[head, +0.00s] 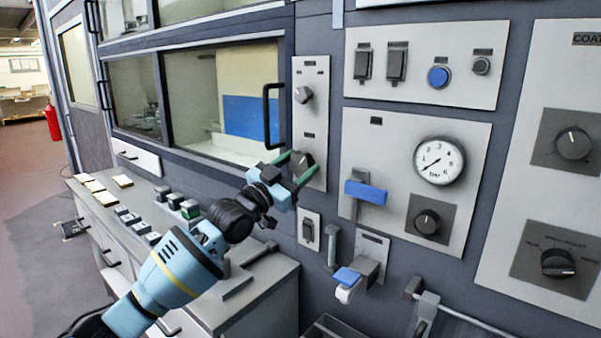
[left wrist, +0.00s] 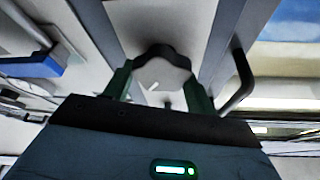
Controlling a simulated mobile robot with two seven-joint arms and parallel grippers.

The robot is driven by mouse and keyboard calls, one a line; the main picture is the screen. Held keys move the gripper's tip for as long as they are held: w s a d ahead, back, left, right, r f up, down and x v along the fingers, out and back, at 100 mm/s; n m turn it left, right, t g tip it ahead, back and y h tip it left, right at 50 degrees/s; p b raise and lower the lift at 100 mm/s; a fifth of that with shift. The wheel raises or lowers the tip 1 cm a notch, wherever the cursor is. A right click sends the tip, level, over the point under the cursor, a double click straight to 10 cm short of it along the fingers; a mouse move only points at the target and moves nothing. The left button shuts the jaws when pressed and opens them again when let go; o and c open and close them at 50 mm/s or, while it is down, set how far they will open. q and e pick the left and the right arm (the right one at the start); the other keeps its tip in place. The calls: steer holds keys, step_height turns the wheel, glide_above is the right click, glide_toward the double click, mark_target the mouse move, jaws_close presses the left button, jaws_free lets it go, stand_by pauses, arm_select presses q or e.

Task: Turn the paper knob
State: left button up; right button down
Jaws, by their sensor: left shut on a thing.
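My left gripper (head: 298,168) reaches up to a narrow grey panel (head: 311,124) beside the glass window. Its two green fingers are shut on the lower dark knob (head: 301,158) of that panel, one finger on each side. The left wrist view shows this knob (left wrist: 162,73) between the fingers, with a short white pointer mark on its face. The gripper partly hides the knob in the head view. A second, similar knob (head: 303,95) sits above it, free. The labels are too small to read, so I cannot confirm which knob is the paper one. My right gripper is not in view.
A black vertical door handle (head: 267,116) stands just left of the held knob. A blue-handled lever (head: 366,192) and a pressure gauge (head: 438,161) are to the right. A grey cabinet top (head: 245,283) with small blocks lies below my arm.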

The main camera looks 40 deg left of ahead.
arm_select(q)
steer(key=m+h, duration=0.1)
steer(key=m, duration=0.1)
steer(key=shift+a+m+g, duration=0.1)
steer(key=shift+m+g, duration=0.2)
steer(key=shift+m, duration=0.1)
steer(key=m, duration=0.1)
steer(key=m+g+h+p, duration=0.1)
steer(key=m, duration=0.1)
steer(key=shift+r, duration=0.25)
steer(key=shift+m+h+p, duration=0.45)
steer(key=shift+m+h, duration=0.05)
steer(key=shift+m, duration=0.4)
steer(key=shift+m+g, duration=0.4)
steer(key=shift+m, duration=0.1)
steer(key=shift+f+p, duration=0.15)
steer(key=shift+p, duration=0.2)
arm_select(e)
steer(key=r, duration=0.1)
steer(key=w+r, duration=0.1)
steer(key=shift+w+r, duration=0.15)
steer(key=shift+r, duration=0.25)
arm_select(q)
steer(key=shift+f+m+h, duration=0.1)
steer(key=shift+m+h, duration=0.2)
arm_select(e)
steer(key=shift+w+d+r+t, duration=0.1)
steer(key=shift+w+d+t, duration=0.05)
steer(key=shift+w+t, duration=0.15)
